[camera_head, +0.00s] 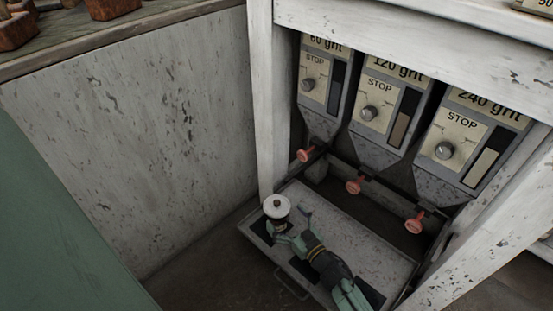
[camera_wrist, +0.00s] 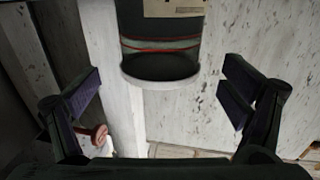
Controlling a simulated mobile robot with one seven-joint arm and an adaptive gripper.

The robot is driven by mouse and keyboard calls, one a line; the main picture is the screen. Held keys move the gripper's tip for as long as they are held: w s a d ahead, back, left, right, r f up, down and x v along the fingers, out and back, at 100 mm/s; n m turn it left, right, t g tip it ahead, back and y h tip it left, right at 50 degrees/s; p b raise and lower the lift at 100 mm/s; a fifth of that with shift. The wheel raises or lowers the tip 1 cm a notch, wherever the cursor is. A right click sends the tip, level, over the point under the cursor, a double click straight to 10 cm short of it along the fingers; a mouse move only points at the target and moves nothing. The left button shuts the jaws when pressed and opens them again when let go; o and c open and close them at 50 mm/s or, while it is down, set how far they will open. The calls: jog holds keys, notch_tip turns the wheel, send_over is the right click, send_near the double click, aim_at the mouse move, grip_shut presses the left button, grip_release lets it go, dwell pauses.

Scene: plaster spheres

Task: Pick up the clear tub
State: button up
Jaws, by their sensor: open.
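The clear tub (camera_wrist: 160,58) shows upside down in the wrist view, with see-through dark walls, red lines, a pale label and a white rim. In the head view its round white top with a small knob (camera_head: 276,207) shows at the tray's left end; its body is mostly hidden. My gripper (camera_head: 289,228) is beside it, over the tray. In the wrist view my gripper (camera_wrist: 163,100) is open, with one finger to each side of the tub's line. I cannot tell whether a finger touches it.
The grey tray (camera_head: 370,240) lies under hoppers marked 60 grit (camera_head: 316,85), 120 grit (camera_head: 378,110) and 240 grit (camera_head: 455,145). Red knobs (camera_head: 355,186) stick out below them. A white post (camera_head: 268,100) stands close behind the tub. A speckled panel (camera_head: 140,130) is at left.

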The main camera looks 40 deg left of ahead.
aim_at(276, 206)
jog(key=shift+x, duration=2.75)
jog(key=c, duration=1.2)
